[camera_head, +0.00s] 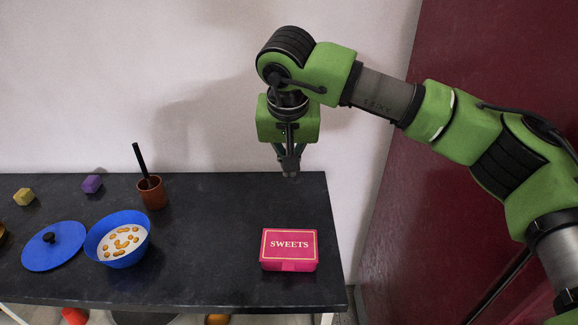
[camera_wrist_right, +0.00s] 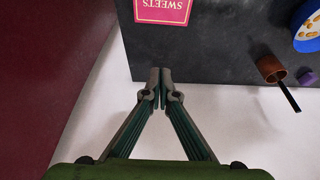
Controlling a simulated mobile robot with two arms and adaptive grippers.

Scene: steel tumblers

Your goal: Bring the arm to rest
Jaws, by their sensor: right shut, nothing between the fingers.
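My right arm comes in from the right in the head view. Its gripper (camera_head: 289,173) points down at the back right part of the dark table (camera_head: 200,270), close to the back edge. The two fingers meet at their tips with nothing between them. In the right wrist view the shut fingertips (camera_wrist_right: 160,75) show at the table's back edge, apart from every object. My left gripper is not in view.
A pink SWEETS box (camera_head: 289,250) stands at the table's right front. Leftward are a brown cup (camera_head: 153,195) with a black stick, a blue bowl (camera_head: 97,233), a blue lid (camera_head: 54,245), a purple block (camera_head: 92,184) and a yellow block (camera_head: 24,197). A wall stands behind.

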